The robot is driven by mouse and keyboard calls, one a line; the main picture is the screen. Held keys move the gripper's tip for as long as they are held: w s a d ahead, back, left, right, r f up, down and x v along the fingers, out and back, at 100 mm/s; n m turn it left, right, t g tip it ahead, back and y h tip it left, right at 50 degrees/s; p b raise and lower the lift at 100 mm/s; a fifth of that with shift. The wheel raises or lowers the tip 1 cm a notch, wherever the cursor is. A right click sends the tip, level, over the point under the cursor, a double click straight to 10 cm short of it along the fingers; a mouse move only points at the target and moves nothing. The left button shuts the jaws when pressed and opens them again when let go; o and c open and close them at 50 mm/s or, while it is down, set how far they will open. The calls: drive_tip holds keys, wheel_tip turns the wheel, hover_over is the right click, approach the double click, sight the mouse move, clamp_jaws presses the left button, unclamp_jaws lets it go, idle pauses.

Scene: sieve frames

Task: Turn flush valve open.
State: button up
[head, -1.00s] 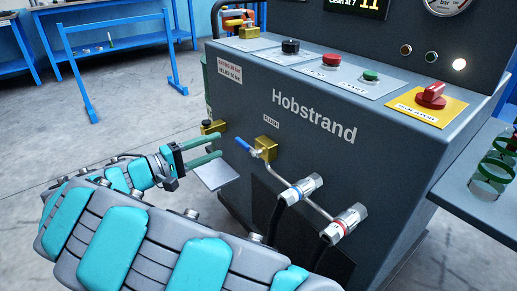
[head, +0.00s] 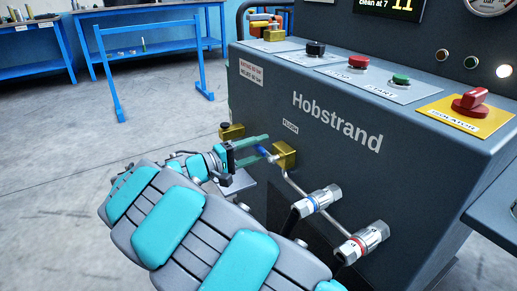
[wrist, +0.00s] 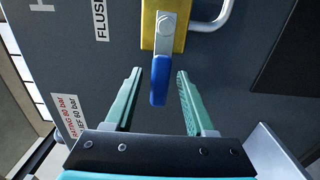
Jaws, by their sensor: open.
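The flush valve is a brass block (head: 285,155) on the front of the grey machine, below the FLUSH label (head: 290,127). Its blue lever handle (head: 262,151) sticks out to the left in the head view. In the wrist view the brass block (wrist: 163,38) is at the top, with the blue handle (wrist: 159,82) pointing down toward my gripper. My gripper (wrist: 157,75) is open, with its two green fingers on either side of the handle's end. Gaps show on both sides of the handle in the wrist view. In the head view my gripper (head: 266,147) overlaps the handle.
A metal pipe (head: 295,187) runs from the valve to hose fittings (head: 318,199) below right. Another brass block (head: 231,132) sits left of the valve. A grey plate (head: 240,182) juts out below my gripper. The red isolator knob (head: 470,101) is on top.

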drive_tip(key=shift+c, duration=0.2)
clamp_jaws()
idle(0.3)
idle(1.0)
